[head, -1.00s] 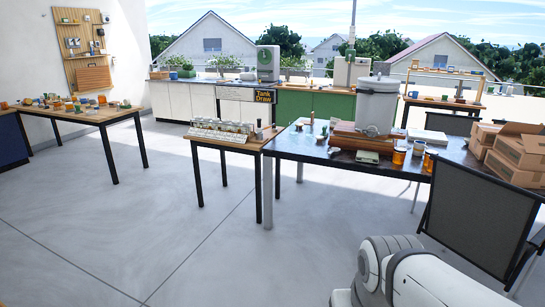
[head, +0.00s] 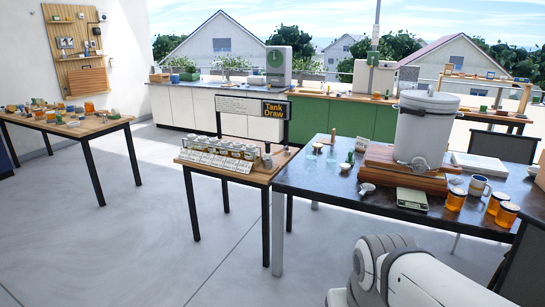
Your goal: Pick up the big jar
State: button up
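More small amber jars (head: 89,108) stand on the wooden table at far left. My white arm shows at the bottom right, apart from the tables. My gripper is out of view.
A white tank with a tap (head: 425,128) stands on a wooden block, behind a scale (head: 412,199). A mug (head: 480,186) stands among the jars. A small table (head: 262,172) holds a row of jars with cards. A chair (head: 525,265) is at right. The floor at left is clear.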

aim_at(311, 148)
jog(key=z, duration=0.1)
jog(key=i, duration=3.45)
jog(key=z, duration=0.2)
